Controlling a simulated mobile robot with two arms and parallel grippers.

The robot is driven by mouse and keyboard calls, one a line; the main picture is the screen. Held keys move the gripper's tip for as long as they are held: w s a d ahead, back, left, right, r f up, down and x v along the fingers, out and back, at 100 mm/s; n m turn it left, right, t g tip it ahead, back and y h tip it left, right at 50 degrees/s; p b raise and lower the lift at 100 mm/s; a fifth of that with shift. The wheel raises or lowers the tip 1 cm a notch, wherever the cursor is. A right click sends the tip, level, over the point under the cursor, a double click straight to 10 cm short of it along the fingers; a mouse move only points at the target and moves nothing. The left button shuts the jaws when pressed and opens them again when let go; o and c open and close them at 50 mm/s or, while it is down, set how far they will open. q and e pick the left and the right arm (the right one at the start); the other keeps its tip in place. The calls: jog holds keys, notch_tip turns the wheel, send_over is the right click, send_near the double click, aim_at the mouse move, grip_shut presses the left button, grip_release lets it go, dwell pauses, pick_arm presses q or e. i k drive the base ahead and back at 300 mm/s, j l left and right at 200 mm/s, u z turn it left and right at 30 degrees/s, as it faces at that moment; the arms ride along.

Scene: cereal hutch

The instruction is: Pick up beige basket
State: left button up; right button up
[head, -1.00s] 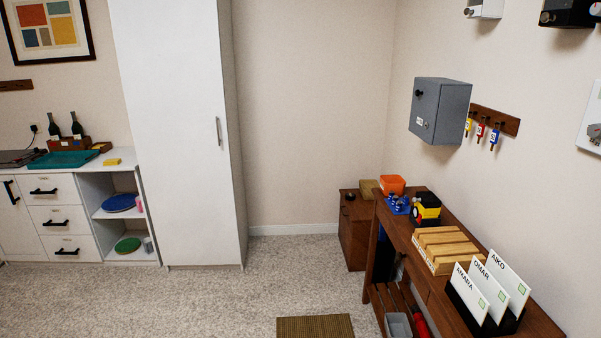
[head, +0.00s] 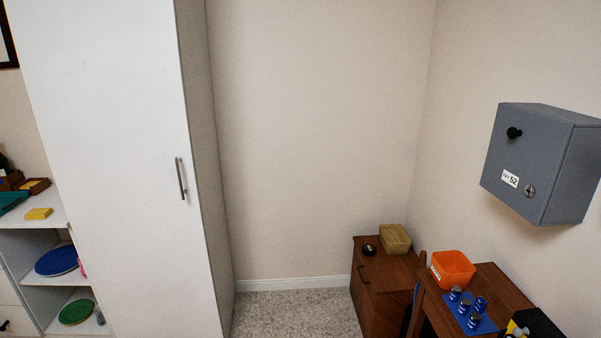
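A beige basket (head: 395,239) sits upright on top of a low brown wooden cabinet (head: 385,279) in the back right corner. It looks like an open box with a yellowish-tan tint. A small dark round object (head: 370,249) is beside it on the left. Neither of my grippers is in the head view, so the basket is not being touched by anything I can see.
A brown table (head: 510,288) in front of the cabinet bears an orange bin (head: 453,269) and several blue batteries or cans on a blue mat (head: 470,313). A grey wall box (head: 543,163) hangs above. A tall white wardrobe (head: 115,150) stands left. Carpet (head: 295,312) between is clear.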

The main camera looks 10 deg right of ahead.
aim_at(394, 239)
jog(key=i+z, duration=0.35)
jog(key=i+j+z, duration=0.2)
jog(key=i+z, duration=0.15)
jog(key=i+j+z, duration=0.35)
jog(key=l, duration=0.1)
